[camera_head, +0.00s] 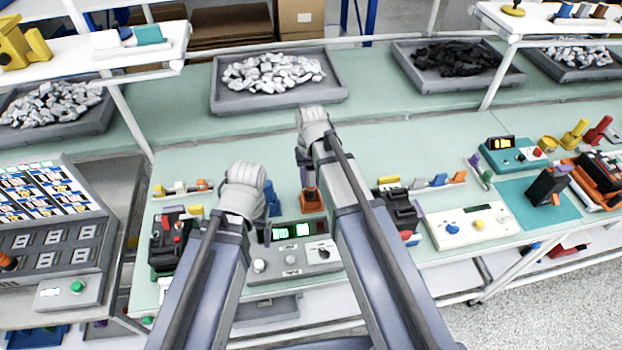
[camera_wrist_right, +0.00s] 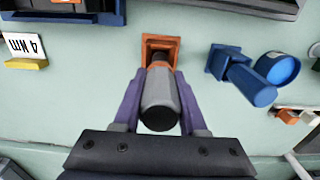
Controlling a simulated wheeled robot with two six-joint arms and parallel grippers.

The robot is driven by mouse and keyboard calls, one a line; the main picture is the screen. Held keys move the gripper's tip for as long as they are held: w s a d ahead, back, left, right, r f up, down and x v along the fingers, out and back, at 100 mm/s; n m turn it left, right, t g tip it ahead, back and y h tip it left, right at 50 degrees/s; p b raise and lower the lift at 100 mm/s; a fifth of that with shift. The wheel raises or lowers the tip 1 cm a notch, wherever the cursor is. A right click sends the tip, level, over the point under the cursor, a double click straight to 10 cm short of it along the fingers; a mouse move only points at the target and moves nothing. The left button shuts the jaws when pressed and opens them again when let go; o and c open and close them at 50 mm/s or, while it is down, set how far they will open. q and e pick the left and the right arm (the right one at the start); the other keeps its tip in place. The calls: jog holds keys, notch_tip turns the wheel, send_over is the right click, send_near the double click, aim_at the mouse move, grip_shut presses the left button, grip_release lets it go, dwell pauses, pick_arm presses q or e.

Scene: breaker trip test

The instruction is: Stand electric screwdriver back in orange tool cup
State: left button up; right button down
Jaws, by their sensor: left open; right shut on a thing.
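The orange tool cup (camera_head: 312,201) stands on the green bench behind the grey panel. My right gripper (camera_head: 304,178) is above it, with its purple fingers pointing down. In the right wrist view, my right gripper (camera_wrist_right: 160,80) is shut on the grey and black electric screwdriver (camera_wrist_right: 159,95). The screwdriver's far end overlaps the orange cup (camera_wrist_right: 160,46); I cannot tell how deep it sits inside. My left gripper (camera_head: 246,190) is to the left, near a blue object; its fingertips are hidden by its own arm, and no held item shows.
A blue holder (camera_wrist_right: 232,65) and a round blue part stand close to the cup's right in the wrist view. A grey panel (camera_head: 295,262) with green displays is in front. A grey tray (camera_head: 275,102) of pale parts lies behind. Bench between tray and cup is clear.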

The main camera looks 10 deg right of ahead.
aim_at(311, 168)
pick_arm(q)
jog(key=shift+f+b, duration=1.55)
jog(key=shift+f, duration=0.1)
pick_arm(e)
jog(key=shift+f, duration=1.6)
pick_arm(q)
jog(key=shift+r, duration=0.1)
pick_arm(e)
jog(key=shift+c, duration=1.9)
grip_release()
jog(key=shift+r, duration=0.15)
notch_tip(311, 168, up, 8)
jog(key=p, duration=0.8)
pick_arm(q)
notch_tip(311, 168, up, 8)
pick_arm(e)
jog(key=shift+f, duration=0.2)
